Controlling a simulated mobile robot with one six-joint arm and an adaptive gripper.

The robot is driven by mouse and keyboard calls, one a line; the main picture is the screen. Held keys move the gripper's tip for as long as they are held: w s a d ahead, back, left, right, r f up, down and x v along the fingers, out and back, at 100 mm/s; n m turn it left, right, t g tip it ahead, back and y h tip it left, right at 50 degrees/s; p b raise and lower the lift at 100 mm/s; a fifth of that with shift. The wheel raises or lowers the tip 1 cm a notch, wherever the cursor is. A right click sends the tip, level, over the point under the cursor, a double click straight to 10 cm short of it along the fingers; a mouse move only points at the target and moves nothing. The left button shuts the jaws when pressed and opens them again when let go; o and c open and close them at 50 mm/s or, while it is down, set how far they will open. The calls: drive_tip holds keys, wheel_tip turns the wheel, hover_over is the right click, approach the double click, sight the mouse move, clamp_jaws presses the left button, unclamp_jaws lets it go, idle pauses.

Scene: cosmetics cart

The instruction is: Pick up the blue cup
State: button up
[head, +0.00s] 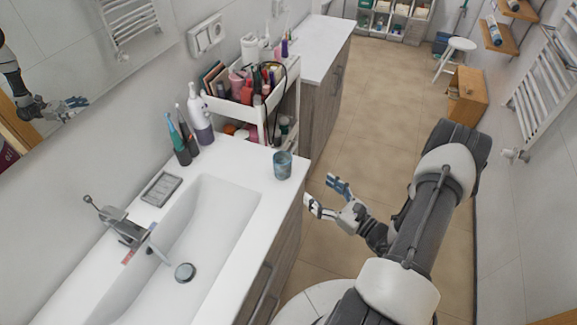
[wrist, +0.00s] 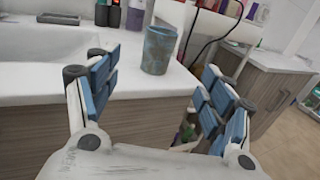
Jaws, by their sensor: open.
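The blue cup (head: 282,165) stands upright on the front right corner of the white sink counter, close to the edge. It has a mottled blue-brown surface. In the wrist view the blue cup (wrist: 159,50) stands ahead, seen between my two fingers. My gripper (head: 324,196) is open and empty. It is off the counter's front edge, to the right of the cup and apart from it. In the wrist view my gripper (wrist: 155,85) shows blue pads spread wide on both sides.
A sink basin (head: 205,230) with a faucet (head: 125,228) fills the counter's middle. Toothbrushes in a dark holder (head: 183,152) stand behind the cup. A white cart (head: 262,110) full of cosmetics stands beyond the counter. The floor (head: 350,140) beside my arm is clear.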

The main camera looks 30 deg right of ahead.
sight(288, 166)
drive_tip(key=b+x, duration=0.1)
drive_tip(key=x, duration=1)
drive_tip(key=shift+w+a, duration=0.1)
drive_tip(key=shift+a, duration=0.1)
drive_tip(key=shift+r+b+x, duration=0.2)
drive_tip(key=shift+x, duration=1.25)
drive_tip(key=shift+r+b+x, duration=0.15)
drive_tip(key=shift+b+x, duration=0.05)
drive_tip(key=shift+x, duration=1.25)
drive_tip(key=shift+d, duration=0.2)
drive_tip(key=shift+c, duration=0.3)
drive_tip(key=c, duration=1.2)
drive_tip(key=shift+o, duration=0.2)
